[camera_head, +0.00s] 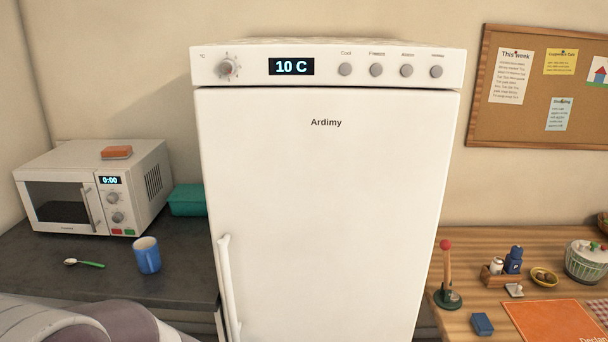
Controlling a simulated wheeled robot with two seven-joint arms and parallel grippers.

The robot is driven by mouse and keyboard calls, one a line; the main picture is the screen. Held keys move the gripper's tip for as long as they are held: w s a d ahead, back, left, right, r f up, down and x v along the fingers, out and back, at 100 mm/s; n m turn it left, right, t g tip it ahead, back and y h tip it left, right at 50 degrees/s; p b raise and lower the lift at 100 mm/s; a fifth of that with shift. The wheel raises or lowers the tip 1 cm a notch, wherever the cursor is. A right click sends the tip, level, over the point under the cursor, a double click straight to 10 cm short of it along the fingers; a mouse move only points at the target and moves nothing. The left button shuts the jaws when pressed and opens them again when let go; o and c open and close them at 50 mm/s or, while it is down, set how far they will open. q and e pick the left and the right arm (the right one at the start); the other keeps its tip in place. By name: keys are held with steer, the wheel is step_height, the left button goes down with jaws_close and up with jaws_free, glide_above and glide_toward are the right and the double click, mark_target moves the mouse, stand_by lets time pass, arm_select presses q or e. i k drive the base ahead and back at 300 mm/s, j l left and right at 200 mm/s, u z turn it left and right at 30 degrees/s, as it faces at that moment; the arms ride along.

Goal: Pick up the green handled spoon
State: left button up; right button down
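The green handled spoon (88,264) lies on the dark counter at the left, in front of the microwave. Its silver bowl points left and its green handle points right, towards a blue mug. My grippers are not visible in the head view. A pale, rounded shape fills the lower left corner, close below the spoon, and hides the counter's near part there.
A white microwave (75,190) with an orange block (117,152) on top stands behind the spoon. The blue mug (147,258) and a teal container (188,200) are to its right. A tall white fridge (320,220) separates this counter (185,262) from a wooden table (460,322).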

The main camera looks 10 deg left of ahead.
mark_target(72, 261)
steer(key=u, duration=1.65)
